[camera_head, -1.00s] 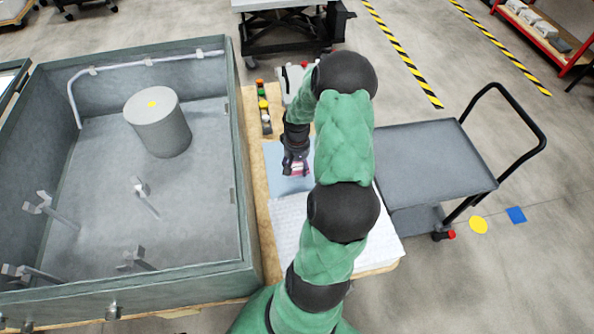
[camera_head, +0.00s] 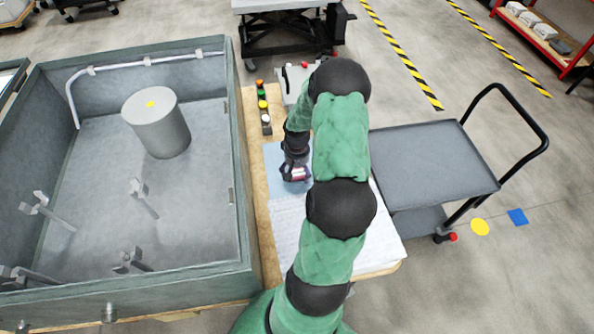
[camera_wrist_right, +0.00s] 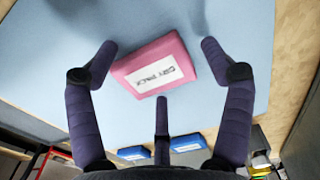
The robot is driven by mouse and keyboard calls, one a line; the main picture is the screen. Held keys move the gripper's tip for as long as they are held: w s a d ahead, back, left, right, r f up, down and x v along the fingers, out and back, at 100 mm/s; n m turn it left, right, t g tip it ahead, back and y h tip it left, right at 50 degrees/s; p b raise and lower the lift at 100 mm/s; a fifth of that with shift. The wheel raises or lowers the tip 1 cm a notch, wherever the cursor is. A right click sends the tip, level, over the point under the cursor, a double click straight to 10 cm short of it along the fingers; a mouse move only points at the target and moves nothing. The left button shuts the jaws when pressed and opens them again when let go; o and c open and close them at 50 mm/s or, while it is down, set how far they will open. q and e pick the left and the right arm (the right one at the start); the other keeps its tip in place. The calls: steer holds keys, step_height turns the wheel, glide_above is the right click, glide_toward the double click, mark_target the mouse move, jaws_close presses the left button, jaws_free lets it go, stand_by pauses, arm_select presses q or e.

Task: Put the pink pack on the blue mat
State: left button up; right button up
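The pink pack (camera_wrist_right: 155,65), with a white "DRY PACK" label, is over the blue mat (camera_wrist_right: 50,62) in the right wrist view; it looks to lie flat on it, slightly turned. My right gripper (camera_wrist_right: 160,72) has its three dark fingers spread around the pack, with gaps between fingertips and pack. In the head view the right gripper (camera_head: 296,174) is low over the blue mat (camera_head: 274,158), and a small bit of the pink pack (camera_head: 300,173) shows at its fingers. My left gripper is not in view.
A white sheet (camera_head: 290,225) covers the nearer table. A button strip (camera_head: 263,108) stands behind the mat. A large grey walled bin (camera_head: 235,150) is on the left, a grey cart (camera_head: 430,165) on the right. Blue packs (camera_wrist_right: 187,142) show low in the wrist view.

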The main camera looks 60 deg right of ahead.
mark_target(297, 173)
steer(key=shift+r, duration=0.1)
steer(key=shift+r, duration=0.35)
step_height(297, 173, up, 11)
steer(key=p, duration=0.3)
steer(key=shift+r, duration=0.2)
stand_by(0.4)
